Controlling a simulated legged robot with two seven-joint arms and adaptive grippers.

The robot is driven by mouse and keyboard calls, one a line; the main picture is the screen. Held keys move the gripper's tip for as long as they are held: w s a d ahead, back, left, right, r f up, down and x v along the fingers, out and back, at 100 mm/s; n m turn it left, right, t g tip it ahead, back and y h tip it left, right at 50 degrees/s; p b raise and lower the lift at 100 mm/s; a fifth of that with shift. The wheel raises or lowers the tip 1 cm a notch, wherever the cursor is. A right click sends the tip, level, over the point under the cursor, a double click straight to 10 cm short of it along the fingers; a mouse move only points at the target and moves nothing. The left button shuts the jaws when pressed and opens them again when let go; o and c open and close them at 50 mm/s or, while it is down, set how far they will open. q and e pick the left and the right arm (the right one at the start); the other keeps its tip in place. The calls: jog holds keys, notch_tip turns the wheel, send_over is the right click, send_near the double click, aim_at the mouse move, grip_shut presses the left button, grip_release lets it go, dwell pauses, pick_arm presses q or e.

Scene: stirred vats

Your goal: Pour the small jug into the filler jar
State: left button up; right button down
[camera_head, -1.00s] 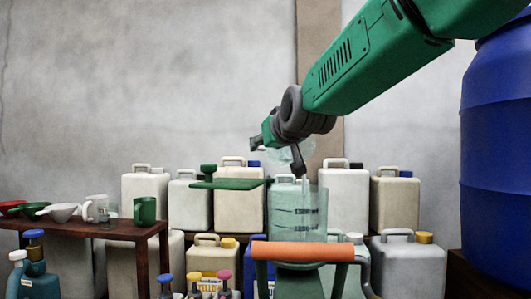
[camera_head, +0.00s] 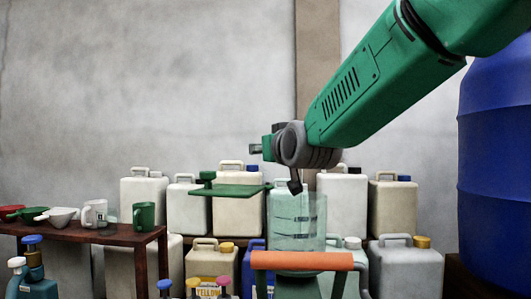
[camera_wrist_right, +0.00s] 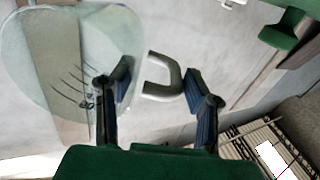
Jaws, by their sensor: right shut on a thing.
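The filler jar (camera_head: 297,220) is clear with dark level marks. It stands upright in the head view behind the orange bar. My right gripper (camera_head: 275,166) is above its rim. In the right wrist view the small jug (camera_wrist_right: 50,50), clear with dark marks, is at the upper left. Its pale curved handle (camera_wrist_right: 176,75) lies between the fingers of my right gripper (camera_wrist_right: 158,88), which is shut on it. In the head view the jug is mostly hidden behind my gripper, so its tilt and contents cannot be told. My left gripper is not in view.
An orange bar (camera_head: 302,261) crosses in front of the jar. A green plate (camera_head: 238,191) is close on its left. Several canisters stand behind. A brown table (camera_head: 95,233) with a green mug (camera_head: 144,213) is left; a blue drum (camera_head: 495,150) is right.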

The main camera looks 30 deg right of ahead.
jog(key=shift+s+a+r+t+b, duration=0.15)
jog(key=shift+s+a+t+b, duration=0.2)
jog(key=shift+t+b, duration=0.35)
jog(key=shift+s+d+t+b, duration=0.2)
jog(key=shift+s+t+b, duration=0.1)
jog(key=shift+t+b, duration=0.4)
jog(key=shift+s+r+t+h+b, duration=0.15)
jog(key=shift+s+t+h+b, duration=0.3)
jog(key=shift+t+b, duration=0.95)
jog(key=shift+s+g+b, duration=0.1)
jog(key=shift+g+b, duration=0.2)
jog(key=shift+b, duration=0.2)
dwell(0.4)
